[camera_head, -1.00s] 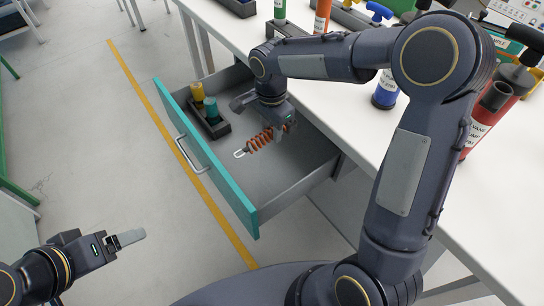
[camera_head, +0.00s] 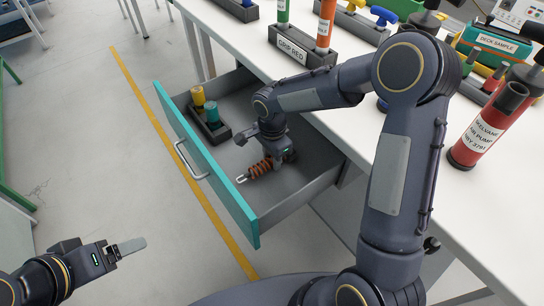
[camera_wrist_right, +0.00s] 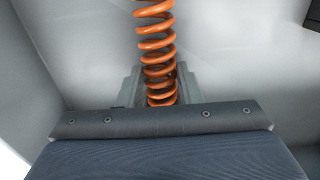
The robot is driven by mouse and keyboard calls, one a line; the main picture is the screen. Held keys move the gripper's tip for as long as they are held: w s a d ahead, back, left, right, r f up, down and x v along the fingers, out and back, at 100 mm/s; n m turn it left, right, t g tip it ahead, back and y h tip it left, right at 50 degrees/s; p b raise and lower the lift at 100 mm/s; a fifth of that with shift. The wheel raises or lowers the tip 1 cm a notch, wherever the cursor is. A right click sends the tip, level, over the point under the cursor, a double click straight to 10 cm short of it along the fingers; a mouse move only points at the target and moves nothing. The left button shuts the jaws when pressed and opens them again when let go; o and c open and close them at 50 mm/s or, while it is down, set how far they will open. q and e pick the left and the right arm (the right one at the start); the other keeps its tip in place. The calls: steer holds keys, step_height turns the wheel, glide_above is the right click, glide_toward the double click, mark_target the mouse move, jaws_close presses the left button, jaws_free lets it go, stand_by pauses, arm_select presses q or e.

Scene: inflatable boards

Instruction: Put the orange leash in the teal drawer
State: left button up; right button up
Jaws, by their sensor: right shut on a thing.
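The orange leash (camera_head: 261,168), a coil with a pale metal clip at its end, is inside the open teal drawer (camera_head: 217,190), low over its grey floor. In the head view I cannot tell whether it touches the floor. My right gripper (camera_head: 268,159) reaches down into the drawer and is shut on the leash. In the right wrist view the orange coil (camera_wrist_right: 157,45) runs up from between the fingers (camera_wrist_right: 160,88). My left gripper (camera_head: 130,246) is at lower left, away from the drawer and empty; its finger gap is not clear.
A dark tray (camera_head: 222,131) with a yellow piece (camera_head: 198,97) and a teal piece (camera_head: 213,117) stands in the drawer's far left part.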

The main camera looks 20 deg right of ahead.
steer(key=shift+f, duration=0.15)
steer(key=o, duration=1)
steer(key=shift+r, duration=0.45)
step_height(320, 180, up, 12)
steer(key=p, duration=0.2)
steer(key=s+d+r+n+t+y, duration=0.1)
steer(key=s+d+r+n, duration=0.2)
steer(key=s, duration=0.3)
steer(key=s+d+r+n+t+y, duration=0.1)
steer(key=s+d+r+n, duration=0.25)
steer(key=s, duration=0.25)
steer(key=s+n+t, duration=0.1)
steer(key=s+n, duration=0.1)
steer(key=s, duration=0.2)
steer(key=s+f+n+t+y, duration=0.1)
steer(key=s+n, duration=0.1)
steer(key=s, duration=0.2)
steer(key=s+n+t, duration=0.1)
steer(key=s+n, duration=0.1)
steer(key=s, duration=0.1)
steer(key=shift+s+a+f+t+y, duration=0.2)
steer(key=shift+s+f+t+y, duration=0.1)
steer(key=shift+s+f+y, duration=0.1)
